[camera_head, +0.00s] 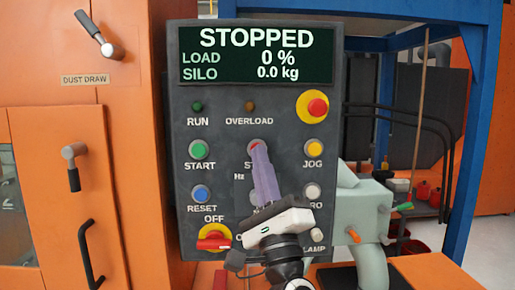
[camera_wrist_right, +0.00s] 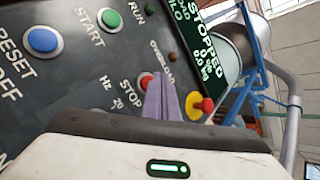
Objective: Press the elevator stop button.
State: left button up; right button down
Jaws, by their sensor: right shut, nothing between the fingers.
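The dark control panel (camera_head: 225,120) stands upright in the middle of the head view. Its display (camera_head: 256,54) reads STOPPED, LOAD 0 %, SILO 0.0 kg. The red stop button (camera_head: 256,143) is mostly covered by the purple fingers of my right gripper (camera_head: 259,145). In the right wrist view, the stop button (camera_wrist_right: 145,80) shows red beside the fingertips (camera_wrist_right: 160,78), above the label STOP. The right gripper is shut and empty, its tips at or very close to the button; contact cannot be told for sure. My left gripper is not in view.
Near the stop button are the green START button (camera_head: 198,149), yellow JOG button (camera_head: 313,147), blue RESET button (camera_head: 200,194) and a red emergency button (camera_head: 317,107) on yellow. A red rotary switch (camera_head: 214,240) sits below. An orange cabinet (camera_head: 60,130) stands at left, a blue frame (camera_head: 470,130) at right.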

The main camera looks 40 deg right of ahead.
jog(key=shift+s+a, duration=0.1)
jog(key=s+a, duration=0.1)
jog(key=s+p, duration=0.1)
jog(key=s+a, duration=0.1)
jog(key=s, duration=0.1)
jog(key=shift+s+a, duration=0.1)
jog(key=shift+a, duration=0.2)
dwell(0.9)
jog(key=a+f+n+g+y, duration=0.2)
jog(key=a+f+n+y, duration=0.25)
jog(key=f+n, duration=0.4)
jog(key=w+a+f+n+g+y, duration=0.15)
jog(key=a+f+n+y, duration=0.35)
jog(key=f, duration=0.7)
jog(key=s+a+f+n+g+y, duration=0.1)
jog(key=a+f+n+g+y, duration=0.25)
jog(key=f+n, duration=0.55)
jog(key=s+f+n+g, duration=0.2)
jog(key=s+f, duration=0.4)
jog(key=f, duration=0.4)
jog(key=s+f+n+g+h, duration=0.1)
jog(key=s+f+n+g, duration=0.2)
jog(key=s+f, duration=0.3)
jog(key=s+f+n+g, duration=0.2)
jog(key=s+f+g, duration=0.3)
jog(key=f, duration=0.9)
jog(key=shift+s+f, duration=0.35)
jog(key=shift+s, duration=0.5)
